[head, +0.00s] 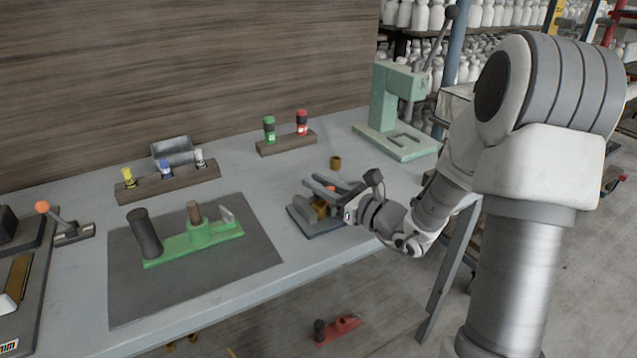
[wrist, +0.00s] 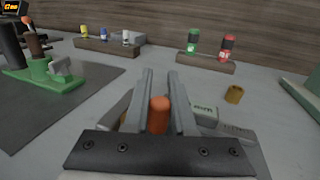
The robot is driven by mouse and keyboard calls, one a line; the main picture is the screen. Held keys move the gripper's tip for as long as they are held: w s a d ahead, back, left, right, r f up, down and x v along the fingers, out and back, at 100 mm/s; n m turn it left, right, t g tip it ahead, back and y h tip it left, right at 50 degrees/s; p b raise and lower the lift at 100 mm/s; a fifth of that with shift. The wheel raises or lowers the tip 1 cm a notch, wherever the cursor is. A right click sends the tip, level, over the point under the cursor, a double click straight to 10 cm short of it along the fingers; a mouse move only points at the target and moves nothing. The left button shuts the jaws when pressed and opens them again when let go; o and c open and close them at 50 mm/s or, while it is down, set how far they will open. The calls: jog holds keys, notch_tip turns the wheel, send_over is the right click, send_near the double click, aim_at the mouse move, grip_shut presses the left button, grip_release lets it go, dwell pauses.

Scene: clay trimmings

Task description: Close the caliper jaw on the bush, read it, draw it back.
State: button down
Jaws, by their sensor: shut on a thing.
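The caliper (head: 300,212) is a dark grey gauge on a flat base near the table's front edge; its grey body with a small marked face shows in the wrist view (wrist: 205,113). A brass bush (head: 320,209) appears to sit in it, largely covered by my gripper. My gripper (head: 312,180) reaches in from the right over the caliper. In the wrist view its two fingers (wrist: 161,78) are shut on an upright orange-red knob (wrist: 159,115), which seems to belong to the caliper's jaw. The jaw's contact with the bush and the reading are hidden.
A loose brass bush (head: 336,162) stands behind the caliper. Racks with coloured-cap bottles (head: 287,142) (head: 168,182) stand at the back. A green press (head: 395,115) is at the right rear, and a green fixture (head: 195,243) lies on a dark mat (head: 150,300) at left.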

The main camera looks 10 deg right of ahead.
jog(key=shift+w+d+p, duration=0.15)
jog(key=shift+w+d, duration=0.05)
jog(key=shift+d, duration=0.45)
jog(key=shift+w+d+p, duration=0.15)
jog(key=shift+w+d, duration=0.05)
jog(key=shift+d, duration=0.45)
jog(key=c, duration=0.7)
grip_release()
jog(key=shift+c, duration=0.2)
jog(key=shift+s, duration=0.1)
jog(key=p+v, duration=0.2)
jog(key=v, duration=1.5)
